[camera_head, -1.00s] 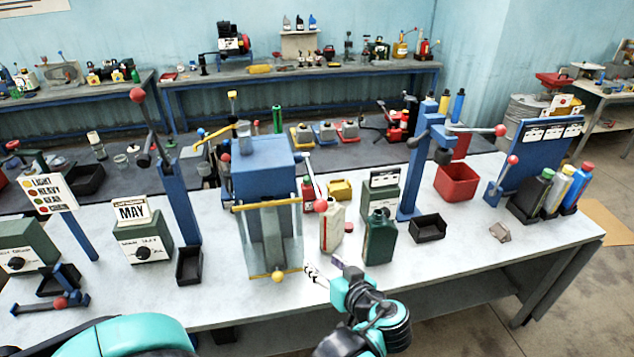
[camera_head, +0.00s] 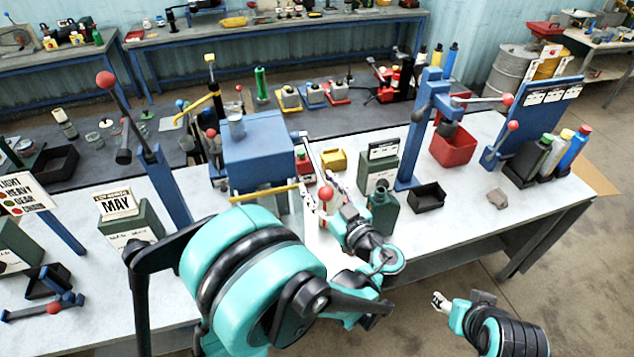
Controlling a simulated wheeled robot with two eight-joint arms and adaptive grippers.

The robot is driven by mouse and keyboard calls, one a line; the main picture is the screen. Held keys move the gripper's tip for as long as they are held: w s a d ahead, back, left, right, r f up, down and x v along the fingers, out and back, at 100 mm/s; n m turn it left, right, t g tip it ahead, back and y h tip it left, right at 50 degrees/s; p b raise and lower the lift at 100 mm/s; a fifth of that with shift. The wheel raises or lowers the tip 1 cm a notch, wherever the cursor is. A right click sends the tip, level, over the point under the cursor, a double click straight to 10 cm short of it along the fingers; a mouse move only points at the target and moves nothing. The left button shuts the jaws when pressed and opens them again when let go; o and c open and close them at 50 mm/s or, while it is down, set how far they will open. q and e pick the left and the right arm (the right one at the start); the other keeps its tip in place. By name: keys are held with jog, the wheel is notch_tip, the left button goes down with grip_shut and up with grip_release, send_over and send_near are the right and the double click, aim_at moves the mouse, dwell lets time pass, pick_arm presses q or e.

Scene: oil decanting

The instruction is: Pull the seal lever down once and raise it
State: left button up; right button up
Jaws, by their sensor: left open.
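A lever with a red ball knob (camera_head: 325,193) sits at the right side of the blue box-topped machine (camera_head: 258,140). My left gripper (camera_head: 322,192) is open, its fingertips on either side of this knob; I cannot tell whether they touch it. Other red-knobbed levers stand on the left blue post (camera_head: 165,190), the right blue press (camera_head: 425,125) and beside the blue panel (camera_head: 540,120). No label shows which is the seal lever. My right gripper (camera_head: 440,302) is at the lower right, away from the table.
A dark green bottle (camera_head: 383,212) stands close to the right of my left gripper. A black tray (camera_head: 428,198), a red bin (camera_head: 455,145) and several bottles (camera_head: 565,155) stand farther right. The white tabletop (camera_head: 460,225) is mostly clear at the front right.

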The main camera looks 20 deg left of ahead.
pick_arm(q)
jog(key=shift+w+a, duration=0.35)
jog(key=shift+a, duration=0.1)
jog(key=shift+c, duration=0.2)
grip_shut()
